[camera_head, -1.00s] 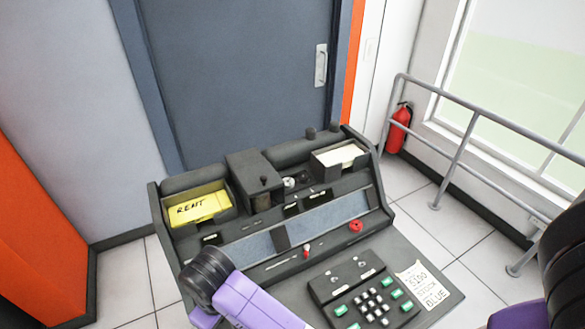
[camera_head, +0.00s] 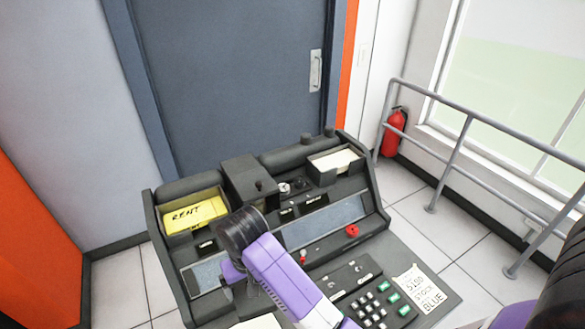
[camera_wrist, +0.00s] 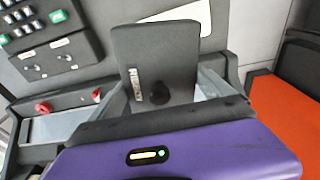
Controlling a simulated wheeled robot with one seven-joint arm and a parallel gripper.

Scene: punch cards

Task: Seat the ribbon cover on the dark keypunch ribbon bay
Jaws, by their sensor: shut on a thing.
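The ribbon cover (camera_wrist: 150,55), a dark flat plate with a small pale label and a round dark knob, is in front of my gripper in the wrist view. My gripper (camera_head: 240,288) is shut on it, above the front left of the dark keypunch (camera_head: 374,192). In the head view my arm and wrist hide most of the cover. A recess with small round pale parts (camera_head: 284,187), right of a dark box, looks like the ribbon bay. It is behind and right of my gripper, apart from the cover.
A yellow card stack (camera_head: 196,214) marked RENT sits in the left hopper, and pale cards (camera_head: 334,160) sit in the right one. A dark box (camera_head: 246,179) stands up between them. Red knobs (camera_head: 352,231), a keypad (camera_head: 368,303) and a note (camera_head: 417,289) are at right.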

